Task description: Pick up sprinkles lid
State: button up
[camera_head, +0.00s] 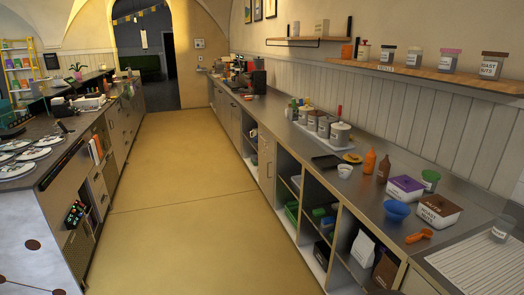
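No lid can be read as the sprinkles lid in this view. A white tub with a purple lid (407,183) sits on the right counter; its label is too small to read. Beside it is a white tub with a brown lid (439,203), labelled roast nuts. Both lids appear seated on their tubs. On the wall shelf stand a jar with a purple lid (450,59) and a brown-lidded jar (492,66) labelled roast nuts. Lidded metal wells (340,134) stand farther back on the counter. My gripper is not in view.
On the right counter (345,186) are a blue bowl (397,212), an orange scoop (420,236), an orange bottle (369,162), a brown bottle (384,169) and a green-topped cup (430,180). Open cubbies lie below. The yellow floor aisle (180,190) is clear.

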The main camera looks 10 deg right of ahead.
aim_at(405, 182)
jog(key=i+z, duration=0.15)
jog(key=i, duration=0.4)
jog(key=i+j+z, duration=0.2)
jog(key=i, duration=0.3)
jog(key=i+z, duration=0.15)
jog(key=i, duration=0.4)
jog(key=i+l+z, duration=0.15)
jog(key=z, duration=0.35)
jog(key=i+z, duration=0.5)
jog(key=i+j+z, duration=0.1)
jog(key=z, duration=0.35)
jog(key=i+j+z, duration=0.2)
jog(key=z, duration=0.3)
jog(key=i+j, duration=0.05)
jog(key=i, duration=0.05)
